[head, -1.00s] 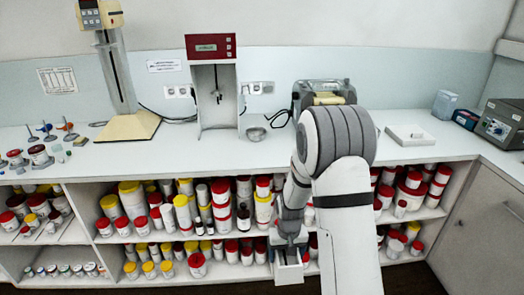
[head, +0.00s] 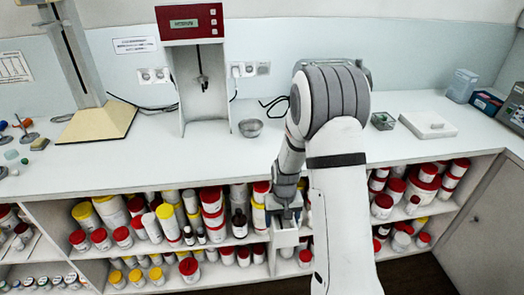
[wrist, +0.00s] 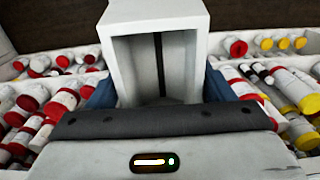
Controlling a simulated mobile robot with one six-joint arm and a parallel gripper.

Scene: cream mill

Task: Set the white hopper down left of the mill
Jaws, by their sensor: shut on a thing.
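The white hopper (head: 284,238) is an open-sided box, held in front of the shelves below the counter edge. My gripper (head: 285,205) is shut on it from above in the head view. In the wrist view the hopper (wrist: 155,12) stands between the blue fingers (wrist: 160,92), its hollow side facing the camera. The mill (head: 362,68) is on the counter behind my arm. My arm hides nearly all of it now; only a grey edge shows.
The white counter (head: 225,165) has bare room left of my arm, in front of a small metal bowl (head: 250,127). A red-topped stand (head: 192,25) is further left. A white block (head: 428,124) lies right. Shelves of red- and yellow-lidded jars (head: 212,215) are below.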

